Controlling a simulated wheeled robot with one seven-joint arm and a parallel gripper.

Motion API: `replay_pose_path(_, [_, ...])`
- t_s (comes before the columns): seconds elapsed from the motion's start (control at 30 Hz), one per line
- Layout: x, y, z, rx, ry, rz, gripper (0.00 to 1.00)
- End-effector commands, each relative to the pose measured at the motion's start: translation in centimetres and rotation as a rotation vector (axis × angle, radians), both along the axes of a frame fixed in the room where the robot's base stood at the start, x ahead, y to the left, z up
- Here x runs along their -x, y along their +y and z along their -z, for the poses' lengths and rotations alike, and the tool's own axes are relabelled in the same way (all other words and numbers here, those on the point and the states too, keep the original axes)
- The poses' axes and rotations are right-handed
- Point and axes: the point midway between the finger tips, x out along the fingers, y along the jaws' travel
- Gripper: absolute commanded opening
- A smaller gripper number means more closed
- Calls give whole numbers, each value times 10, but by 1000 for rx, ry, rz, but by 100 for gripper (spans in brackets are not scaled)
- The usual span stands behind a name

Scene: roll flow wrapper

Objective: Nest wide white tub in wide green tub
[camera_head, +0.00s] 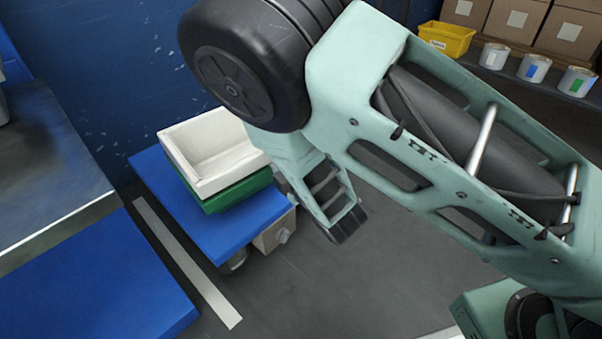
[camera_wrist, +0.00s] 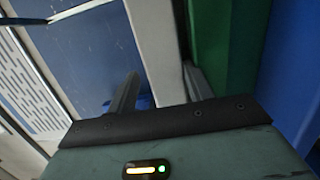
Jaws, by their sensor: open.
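The wide white tub (camera_head: 222,168) sits in the top of the wide green tub (camera_head: 237,193) in the head view, roughly level. Only the green tub's outer side shows below it. In the wrist view the white tub's wall (camera_wrist: 153,40) runs between the two fingers of my gripper (camera_wrist: 160,76), which is open. The green tub's side (camera_wrist: 232,45) is to the right of the fingers. Whether the fingers touch the wall is unclear. In the head view my arm hides the tubs' right end and the fingertips cannot be made out.
Both tubs stand on a small blue-topped stand (camera_head: 256,220). A larger blue surface (camera_head: 85,290) and a grey bench (camera_head: 45,165) are at left. At the back right are a yellow bin (camera_head: 446,39), several cans and boxes on a shelf. Floor right of the stand is clear.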

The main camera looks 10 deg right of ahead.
Motion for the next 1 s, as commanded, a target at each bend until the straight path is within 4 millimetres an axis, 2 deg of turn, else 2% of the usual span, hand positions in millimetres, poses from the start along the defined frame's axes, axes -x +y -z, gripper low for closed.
replay_pose_path(0.4, [88,-37,-1,7,10,-4,63])
replay_pose_path(0.6, [124,-52,-4,7,1,-8,63])
replay_pose_path(0.8, [140,-58,-3,4,2,-5,63])
replay_pose_path(1.0, [147,-62,-2,-1,-4,-4,63])
